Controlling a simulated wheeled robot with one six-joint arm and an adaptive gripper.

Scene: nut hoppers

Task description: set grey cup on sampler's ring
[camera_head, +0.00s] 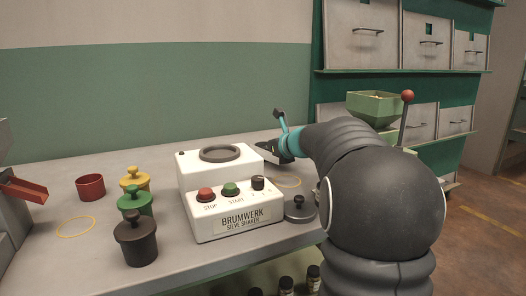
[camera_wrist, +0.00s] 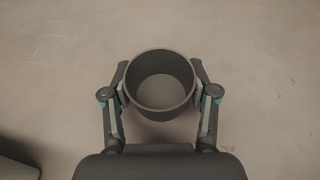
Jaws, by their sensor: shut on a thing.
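My gripper (camera_wrist: 160,82) is shut on the grey cup (camera_wrist: 161,64), with one finger on each side of its wall. The cup is upright and looks empty in the wrist view, above bare grey surface. In the head view my gripper (camera_head: 280,148) is behind the right side of the white sieve shaker, and the cup is not clearly seen there. A yellow ring (camera_head: 75,227) lies flat at the bench's left, near a red chute (camera_head: 24,189). Another yellow ring (camera_head: 289,182) lies right of the shaker, partly hidden. I cannot tell which is the sampler's.
The sieve shaker (camera_head: 225,220) stands mid-bench with a dark ring on top. Yellow (camera_head: 135,181), green (camera_head: 134,204) and black (camera_head: 137,240) lidded pots and a red cup (camera_head: 90,187) stand left. A grey lid (camera_head: 299,210) lies right. A green hopper (camera_head: 375,108) stands behind my arm.

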